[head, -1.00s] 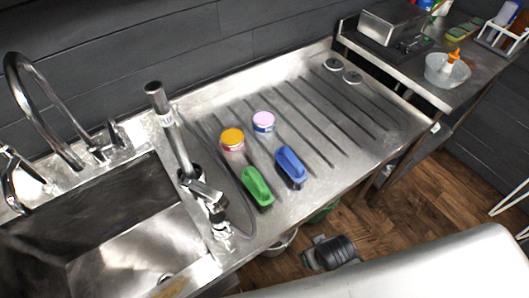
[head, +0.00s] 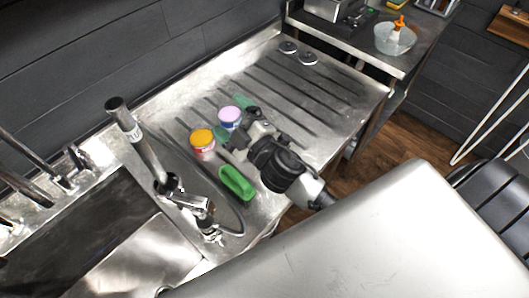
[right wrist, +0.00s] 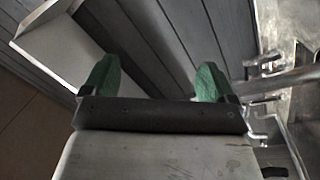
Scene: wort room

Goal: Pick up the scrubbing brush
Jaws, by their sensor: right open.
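A green scrubbing brush (head: 237,184) with a looped handle lies on the ribbed steel drainboard (head: 325,88), right of the sink. A blue brush beside it in the earlier head view is now hidden behind my right gripper and wrist. My right gripper (head: 232,117) is open over the drainboard, its green fingertips showing on either side of the pink-lidded jar in the head view. My left gripper is not in view.
The pink-lidded jar (head: 229,117) and an orange-lidded jar (head: 202,143) stand close to the green brush. A tap with a hose (head: 150,150) rises on the left by the sink. Two small metal discs (head: 298,52) lie at the far end; the drainboard's right part is clear.

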